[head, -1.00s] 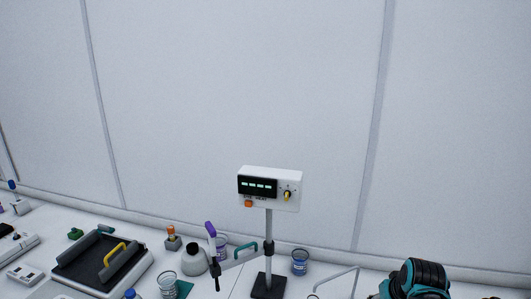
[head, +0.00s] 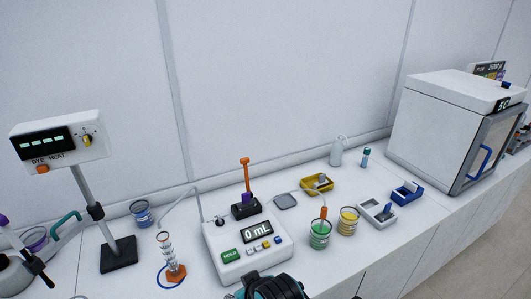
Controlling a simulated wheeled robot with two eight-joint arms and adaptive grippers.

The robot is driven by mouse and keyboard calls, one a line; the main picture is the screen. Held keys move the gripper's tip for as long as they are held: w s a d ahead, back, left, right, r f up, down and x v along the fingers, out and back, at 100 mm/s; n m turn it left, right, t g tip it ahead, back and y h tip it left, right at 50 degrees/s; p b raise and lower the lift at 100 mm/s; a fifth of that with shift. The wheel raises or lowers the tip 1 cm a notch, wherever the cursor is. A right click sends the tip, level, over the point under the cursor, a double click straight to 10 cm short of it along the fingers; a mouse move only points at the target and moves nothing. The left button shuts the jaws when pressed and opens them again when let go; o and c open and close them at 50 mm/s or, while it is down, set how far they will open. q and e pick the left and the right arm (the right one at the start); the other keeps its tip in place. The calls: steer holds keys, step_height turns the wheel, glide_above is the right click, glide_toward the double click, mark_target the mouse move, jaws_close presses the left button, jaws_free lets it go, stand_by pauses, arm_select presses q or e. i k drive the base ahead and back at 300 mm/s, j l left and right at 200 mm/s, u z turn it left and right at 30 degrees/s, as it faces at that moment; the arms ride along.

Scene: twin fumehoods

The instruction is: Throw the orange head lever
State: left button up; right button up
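An orange lever (head: 245,172) with a short crossbar at its top stands nearly upright from a purple and black mount (head: 245,204). The mount sits at the back of a white dosing unit (head: 221,239) whose display reads 0 mL. The unit has a green HOLD button (head: 230,256) and several small keys on its front. A black and teal part of my own arm shows at the bottom edge, just in front of the unit. No gripper fingers are in view.
A display box on a stand (head: 85,140) is at the left. A white oven (head: 437,122) is at the far right.

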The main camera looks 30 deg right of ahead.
mark_target(244, 160)
steer(key=z, duration=0.95)
